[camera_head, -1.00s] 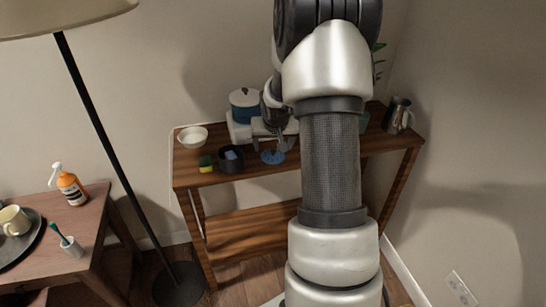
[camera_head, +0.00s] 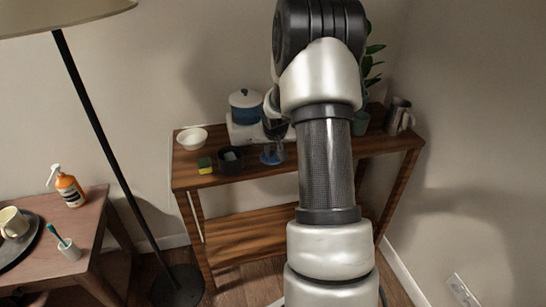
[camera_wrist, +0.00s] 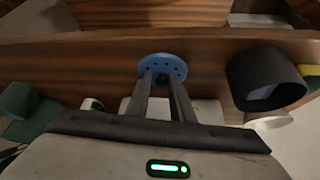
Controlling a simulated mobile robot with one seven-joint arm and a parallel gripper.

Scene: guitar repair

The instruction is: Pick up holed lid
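The holed lid is a blue disc with small holes around its face. In the head view, the holed lid (camera_head: 270,158) lies on the wooden shelf table near its front edge. In the wrist view, the holed lid (camera_wrist: 162,63) is straight ahead of the fingers. My gripper (camera_wrist: 162,80) has its two fingers apart, with a gap between them. The fingertips overlap the lower part of the lid in the picture; whether they touch it is not clear. The head view shows my gripper (camera_head: 277,150) just above the lid, partly hidden by my arm.
A dark cup (camera_head: 230,162) and a sponge (camera_head: 205,166) stand left of the lid. A white bowl (camera_head: 192,138) is behind them. A blue pot (camera_head: 245,108) sits on a white stove (camera_head: 238,131) behind the lid. A metal jug (camera_head: 399,117) stands at the right end.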

